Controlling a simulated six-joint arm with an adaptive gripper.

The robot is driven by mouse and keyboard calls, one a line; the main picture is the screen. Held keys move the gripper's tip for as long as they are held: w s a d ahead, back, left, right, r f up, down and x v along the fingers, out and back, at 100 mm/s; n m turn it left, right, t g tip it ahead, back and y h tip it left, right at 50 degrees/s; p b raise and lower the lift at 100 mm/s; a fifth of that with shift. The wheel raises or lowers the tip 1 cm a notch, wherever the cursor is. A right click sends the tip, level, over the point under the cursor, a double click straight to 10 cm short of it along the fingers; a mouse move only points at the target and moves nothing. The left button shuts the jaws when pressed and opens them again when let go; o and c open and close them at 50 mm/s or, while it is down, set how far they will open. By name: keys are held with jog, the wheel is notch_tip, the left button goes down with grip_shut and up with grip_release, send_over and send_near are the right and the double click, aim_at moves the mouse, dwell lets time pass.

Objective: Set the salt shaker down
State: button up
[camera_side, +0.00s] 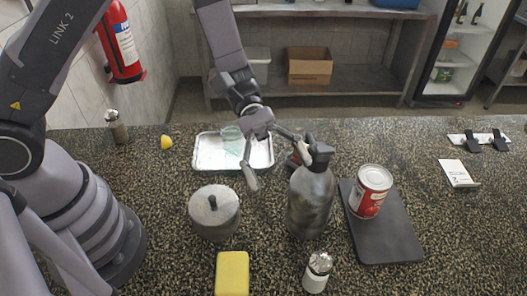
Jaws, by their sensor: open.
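A small shaker with a silver cap and a white body (316,275) stands upright on the counter at the front, right of the middle. A second shaker, with a silver cap and a darker grey-brown body (117,129), stands at the back left. I cannot tell from labels which holds salt. My gripper (277,169) is open, its fingers spread, above the counter between the metal tray and the dark grey bottle. No shaker is between its fingers. Both shakers stand well apart from it.
The tall bottle (311,203) stands close by my gripper. A lidded metal pot (214,215), a metal tray (206,162) with a greenish glass (231,142), a yellow sponge (232,274), a lemon (166,142) and a red can (371,192) on a dark board (390,235) surround it.

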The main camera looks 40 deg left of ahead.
jog(key=s+a+r+m+t+y, duration=0.3)
jog(key=a+r+t+y, duration=0.1)
jog(key=a, duration=0.5)
jog(key=s+a+r+m+t+y, duration=0.3)
jog(key=a+r+t+y, duration=0.1)
jog(key=a, duration=0.6)
jog(key=s+a+r+m+t+y, duration=0.2)
jog(key=s+a+r+t+y, duration=0.2)
jog(key=a, duration=0.5)
notch_tip(320, 180, up, 3)
jog(key=shift+a+f+m+t+y, duration=0.1)
jog(key=shift+a+m+t+y, duration=0.25)
jog(key=shift+y, duration=0.75)
jog(key=shift+d, duration=0.1)
